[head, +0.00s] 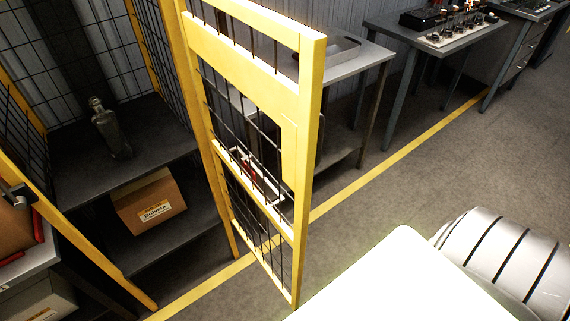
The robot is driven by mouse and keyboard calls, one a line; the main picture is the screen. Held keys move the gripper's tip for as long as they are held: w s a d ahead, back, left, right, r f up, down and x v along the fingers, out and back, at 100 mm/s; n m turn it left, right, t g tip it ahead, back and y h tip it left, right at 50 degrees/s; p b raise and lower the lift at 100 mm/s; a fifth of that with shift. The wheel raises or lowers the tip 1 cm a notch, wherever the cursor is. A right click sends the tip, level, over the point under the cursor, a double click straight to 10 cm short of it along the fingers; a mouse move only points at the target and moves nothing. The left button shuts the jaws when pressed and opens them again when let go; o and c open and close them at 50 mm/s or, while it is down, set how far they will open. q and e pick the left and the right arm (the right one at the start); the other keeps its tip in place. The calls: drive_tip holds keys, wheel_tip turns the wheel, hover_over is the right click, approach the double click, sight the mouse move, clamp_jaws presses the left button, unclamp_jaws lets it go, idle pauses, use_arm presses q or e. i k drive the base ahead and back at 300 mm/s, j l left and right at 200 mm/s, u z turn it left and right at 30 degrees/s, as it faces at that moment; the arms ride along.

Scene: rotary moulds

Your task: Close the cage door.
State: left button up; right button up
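The cage door (240,68) is a yellow frame with black wire mesh. It stands open, swung out from the cage, with its near edge (303,180) towards me. The yellow cage frame (82,244) borders the opening on the left, and the opening between it and the door is clear to see through. Neither of my grippers is in view. A white rounded part and a grey ribbed part at the lower right seem to be mine; they hide some of the floor near the door's bottom corner.
Inside the cage, a shelf (150,140) bears a bottle-like object (108,128), with a cardboard box (148,202) below. A dark fitting (17,196) shows at the left edge. Tables (362,65) stand behind the door. Grey floor (420,160) with a yellow line lies open to the right.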

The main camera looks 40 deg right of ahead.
sight(294, 108)
drive_tip(key=l+u, duration=0.45)
drive_tip(key=l, duration=1.15)
drive_tip(key=i+l, duration=0.05)
